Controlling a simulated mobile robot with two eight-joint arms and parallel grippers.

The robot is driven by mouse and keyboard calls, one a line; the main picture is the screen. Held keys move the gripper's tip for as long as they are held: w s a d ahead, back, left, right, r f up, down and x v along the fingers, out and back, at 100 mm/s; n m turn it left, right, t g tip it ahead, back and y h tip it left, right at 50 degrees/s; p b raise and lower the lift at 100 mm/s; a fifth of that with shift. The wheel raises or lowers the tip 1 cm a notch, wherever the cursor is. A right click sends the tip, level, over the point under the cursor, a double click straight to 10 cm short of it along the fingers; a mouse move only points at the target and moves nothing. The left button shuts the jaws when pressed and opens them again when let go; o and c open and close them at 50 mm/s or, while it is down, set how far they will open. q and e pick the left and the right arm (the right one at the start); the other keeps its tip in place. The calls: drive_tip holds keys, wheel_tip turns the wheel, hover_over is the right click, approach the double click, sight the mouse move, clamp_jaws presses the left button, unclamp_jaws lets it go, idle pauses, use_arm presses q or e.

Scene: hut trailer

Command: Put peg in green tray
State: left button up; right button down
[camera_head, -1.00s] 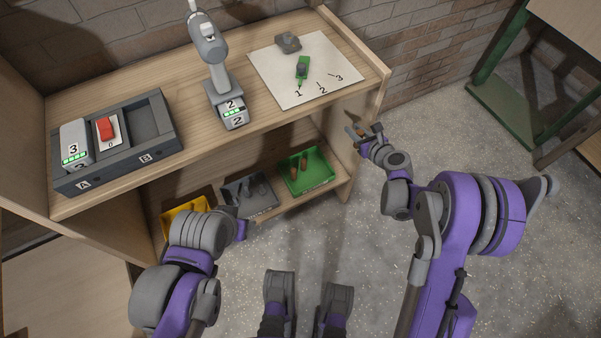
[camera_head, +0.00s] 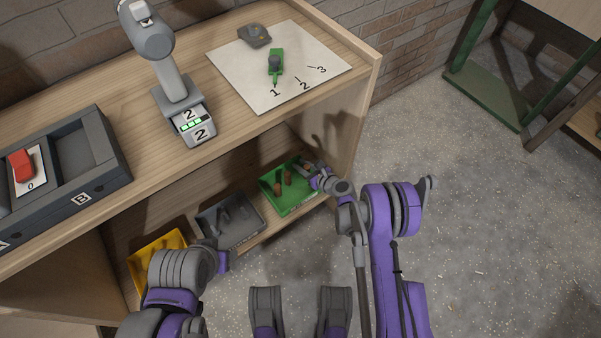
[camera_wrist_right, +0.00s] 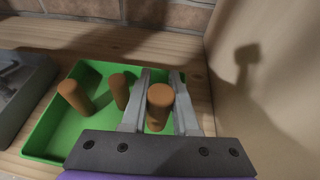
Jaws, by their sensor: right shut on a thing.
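The green tray (camera_head: 292,207) sits on the lower shelf at its right end and also shows in the right wrist view (camera_wrist_right: 48,138). Two brown wooden pegs stand in it, the left one (camera_wrist_right: 74,98) and the middle one (camera_wrist_right: 119,91). My right gripper (camera_head: 308,170) is at the tray's right side. In the right wrist view its fingers (camera_wrist_right: 160,88) are shut on a third brown peg (camera_wrist_right: 159,104), over the tray's right part. Whether this peg's lower end touches the tray floor is hidden. My left gripper (camera_head: 222,261) is near the yellow tray; its fingers cannot be made out.
A grey tray (camera_head: 238,238) and a yellow tray (camera_head: 140,271) stand left of the green one. The bench top above carries a drill (camera_head: 170,75), a white sheet (camera_head: 240,72) and a dark case (camera_head: 83,200). The shelf's wooden side wall (camera_wrist_right: 262,90) is close on the right.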

drive_tip(key=shift+f+b, duration=0.5)
drive_tip(key=shift+f, duration=1.4)
drive_tip(key=shift+f, duration=0.15)
drive_tip(key=c, duration=0.7)
unclamp_jaws()
